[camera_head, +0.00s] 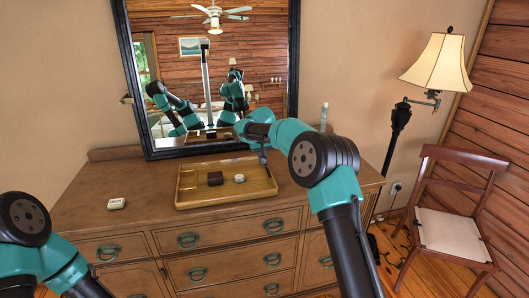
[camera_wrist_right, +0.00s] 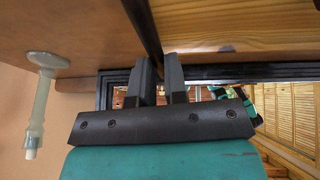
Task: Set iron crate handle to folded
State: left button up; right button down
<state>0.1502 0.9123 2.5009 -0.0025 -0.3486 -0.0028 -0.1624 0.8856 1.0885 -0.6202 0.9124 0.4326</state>
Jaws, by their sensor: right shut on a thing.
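A shallow wooden tray-like crate (camera_head: 225,199) sits on the dresser below the mirror. No handle can be made out on it in the head view. My right gripper (camera_head: 263,160) is at its back right corner, small and partly hidden by my arm. In the right wrist view, a thin dark bar (camera_wrist_right: 143,25) runs along the edge of a light wooden surface (camera_wrist_right: 220,22). My right gripper (camera_wrist_right: 160,78) is shut on this bar, which looks like the handle. How far the handle is tilted is unclear. My left gripper is out of view; only left arm links show.
In the crate are a dark block (camera_head: 215,178) and a small round pale item (camera_head: 239,178). A small pale box (camera_head: 116,203) lies to its left on the dresser (camera_head: 150,190). The mirror (camera_head: 150,90) stands close behind.

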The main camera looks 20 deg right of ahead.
jog(key=shift+a+f+n+h, duration=0.2)
jog(key=shift+a+f+h, duration=0.15)
jog(key=shift+a+h, duration=0.5)
jog(key=shift+a+f+n+h, duration=0.25)
jog(key=shift+a+h, duration=0.3)
jog(key=shift+h, duration=0.6)
jog(key=c, duration=1.1)
grip_release()
jog(key=shift+c, duration=0.2)
jog(key=v, duration=1.7)
jog(key=shift+r, duration=0.15)
jog(key=shift+s, duration=0.1)
